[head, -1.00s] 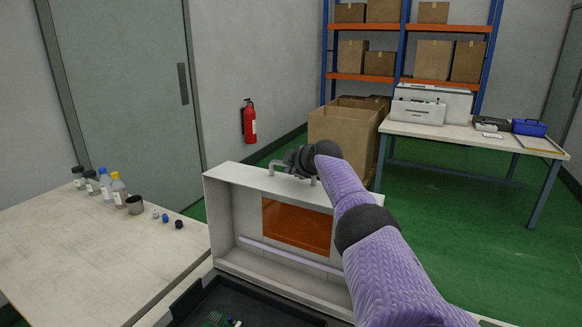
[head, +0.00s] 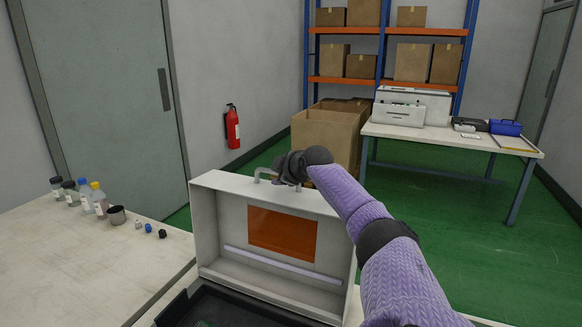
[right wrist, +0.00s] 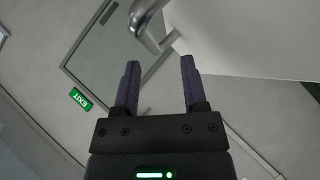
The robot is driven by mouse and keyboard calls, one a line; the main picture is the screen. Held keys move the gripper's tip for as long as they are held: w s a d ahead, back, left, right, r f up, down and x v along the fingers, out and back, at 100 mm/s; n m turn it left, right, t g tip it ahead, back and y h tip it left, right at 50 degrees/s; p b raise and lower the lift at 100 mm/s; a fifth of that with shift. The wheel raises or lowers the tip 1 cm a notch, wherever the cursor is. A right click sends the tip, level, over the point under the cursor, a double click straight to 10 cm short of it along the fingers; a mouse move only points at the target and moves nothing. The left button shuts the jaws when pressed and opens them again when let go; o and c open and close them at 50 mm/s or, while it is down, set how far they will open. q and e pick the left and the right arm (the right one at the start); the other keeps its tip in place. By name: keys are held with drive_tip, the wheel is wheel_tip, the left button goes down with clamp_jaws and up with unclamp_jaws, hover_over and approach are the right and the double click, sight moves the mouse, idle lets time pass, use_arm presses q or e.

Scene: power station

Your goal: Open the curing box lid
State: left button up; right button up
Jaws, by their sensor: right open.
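The curing box lid (head: 212,225) stands raised and roughly upright in the head view, its inner side with an orange window (head: 282,232) and a pale tube facing me. The dark box base (head: 235,308) lies below it at the bottom edge, partly cut off. A metal handle (head: 262,171) sits on the lid's top edge and also shows in the right wrist view (right wrist: 148,28). My right gripper (head: 285,167) is at this handle; in the right wrist view its two fingers (right wrist: 160,75) are apart with nothing between them, the handle just beyond the tips. My left gripper is not in view.
Several bottles (head: 85,198), a dark cup (head: 117,215) and small caps (head: 149,228) stand on the table (head: 75,255) at left. Behind the lid are a cardboard box (head: 325,138), a shelf and a second table (head: 440,138). Green floor is free at right.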

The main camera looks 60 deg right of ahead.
drive_tip(key=shift+s+a+r, duration=0.3)
drive_tip(key=shift+s+a, duration=0.05)
drive_tip(key=shift+s, duration=0.15)
drive_tip(key=p+v, duration=0.1)
drive_tip(key=v, duration=0.3)
drive_tip(key=shift+a+r, duration=0.2)
drive_tip(key=shift+a, duration=0.05)
drive_tip(key=shift+s+a+r, duration=0.15)
drive_tip(key=shift+s+r, duration=0.05)
drive_tip(key=shift+s, duration=0.15)
drive_tip(key=shift+f, duration=0.1)
